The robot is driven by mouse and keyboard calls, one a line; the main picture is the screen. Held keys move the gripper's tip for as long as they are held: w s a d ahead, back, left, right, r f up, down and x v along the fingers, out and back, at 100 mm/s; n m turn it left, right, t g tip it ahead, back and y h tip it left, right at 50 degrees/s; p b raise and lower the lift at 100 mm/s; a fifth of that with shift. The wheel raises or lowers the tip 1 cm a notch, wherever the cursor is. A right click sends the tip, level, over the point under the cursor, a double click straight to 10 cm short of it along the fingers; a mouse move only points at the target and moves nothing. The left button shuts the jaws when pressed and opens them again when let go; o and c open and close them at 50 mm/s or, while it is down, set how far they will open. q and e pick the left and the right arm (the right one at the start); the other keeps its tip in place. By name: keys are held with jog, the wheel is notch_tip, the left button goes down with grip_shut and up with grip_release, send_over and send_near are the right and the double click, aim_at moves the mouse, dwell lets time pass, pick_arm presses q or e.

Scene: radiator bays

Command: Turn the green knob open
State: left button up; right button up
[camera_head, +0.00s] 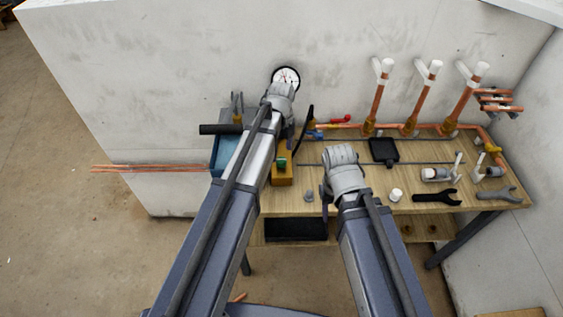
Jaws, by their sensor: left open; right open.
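A small dark green knob (281,162) sits on a mustard-yellow block (283,178) at the left part of the wooden workbench. My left gripper (281,91) is beyond the knob, in front of the wall and just below a round gauge. It is apart from the knob, and its fingers are hard to make out. My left forearm passes close to the left of the block and hides part of the bench. My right gripper (341,157) is over the bench to the right of the block, open and apart from the knob.
The round white gauge (286,76) is on the wall. Copper pipes with white caps (380,95) rise at the back right. A black square item (384,150), a white cap (395,195) and wrenches (437,196) lie on the workbench (425,177). A blue object (223,155) stands left.

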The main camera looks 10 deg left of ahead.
aim_at(282, 159)
pick_arm(q)
notch_tip(282, 159, down, 5)
jog(key=b, duration=0.3)
jog(key=shift+r+b, duration=0.15)
jog(key=shift+b, duration=0.15)
jog(key=shift+r, duration=0.1)
grip_shut()
